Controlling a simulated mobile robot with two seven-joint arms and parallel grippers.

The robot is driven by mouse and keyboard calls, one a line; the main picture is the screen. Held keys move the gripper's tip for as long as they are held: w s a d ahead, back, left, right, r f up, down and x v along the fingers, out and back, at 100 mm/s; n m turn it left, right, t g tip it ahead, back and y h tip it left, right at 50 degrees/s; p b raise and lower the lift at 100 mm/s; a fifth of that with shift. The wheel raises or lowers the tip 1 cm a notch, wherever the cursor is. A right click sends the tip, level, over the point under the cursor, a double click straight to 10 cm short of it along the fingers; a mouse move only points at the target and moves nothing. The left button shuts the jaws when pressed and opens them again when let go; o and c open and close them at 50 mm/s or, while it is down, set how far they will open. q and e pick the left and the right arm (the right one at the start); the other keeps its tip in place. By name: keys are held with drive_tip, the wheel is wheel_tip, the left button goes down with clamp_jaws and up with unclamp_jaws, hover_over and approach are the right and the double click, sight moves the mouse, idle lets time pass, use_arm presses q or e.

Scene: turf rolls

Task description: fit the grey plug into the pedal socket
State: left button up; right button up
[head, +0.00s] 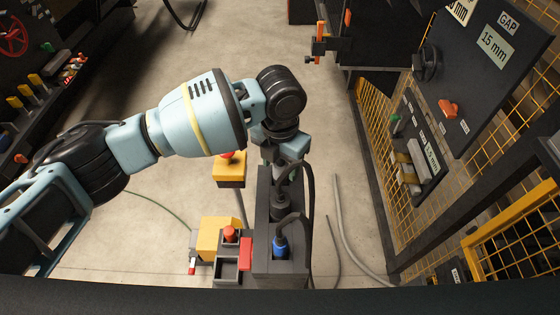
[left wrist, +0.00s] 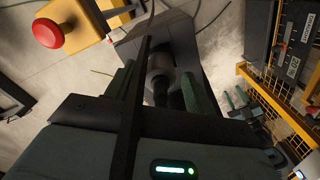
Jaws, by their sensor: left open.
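My left gripper (head: 282,160) points down over a dark grey stand in the head view. A dark grey plug (head: 281,203) with a black cable stands upright in the stand, just below the gripper. In the left wrist view the plug (left wrist: 163,70) shows between the two open fingers (left wrist: 160,92); whether they touch it I cannot tell. A blue plug (head: 280,245) with its own black cable sits nearer me in the same stand. I cannot make out which opening is the pedal socket.
The dark grey stand (head: 262,215) has small trays on its left, beside a yellow box with a red button (head: 229,233). Another yellow box (head: 229,170) with a red button stands behind. Loose cables lie on the floor at right. A yellow mesh fence (head: 385,125) bounds the right side.

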use_arm(q)
wheel_tip(320, 180, up, 12)
drive_tip(key=shift+r, duration=0.2)
idle(0.4)
drive_tip(key=shift+s+f, duration=0.1)
idle(0.4)
